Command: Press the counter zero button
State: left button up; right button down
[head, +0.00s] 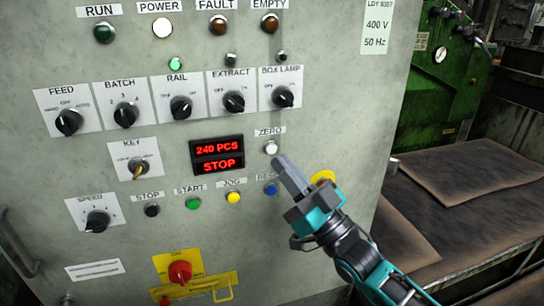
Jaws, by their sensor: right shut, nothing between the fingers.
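The white ZERO button (271,148) sits on the grey control panel (330,100), under its ZERO label (269,132) and to the right of the counter display (217,155), which reads 240 PCS and STOP in red. My right gripper (281,163) is shut and empty. Its fingertips appear just below and slightly right of the ZERO button; I cannot tell how far they are from the panel. The left gripper is not in view.
The blue RESET button (271,188) lies just left of my right gripper, with a yellow JOG button (233,197) further left. A yellow round part (323,177) is partly hidden behind the gripper. Selector knobs (283,96) stick out above. Brown mats (470,180) lie at the right.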

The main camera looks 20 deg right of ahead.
aim_at(261, 135)
jog(key=shift+w, duration=0.95)
dwell(0.5)
jog(key=shift+w, duration=0.1)
dwell(0.8)
jog(key=shift+w, duration=0.3)
jog(key=shift+w+b, duration=0.35)
jog(key=shift+w, duration=0.1)
dwell(0.6)
jog(key=shift+s+r, duration=0.1)
jog(key=shift+s+p, duration=0.45)
jog(key=shift+s, duration=0.3)
jog(key=shift+s, duration=0.1)
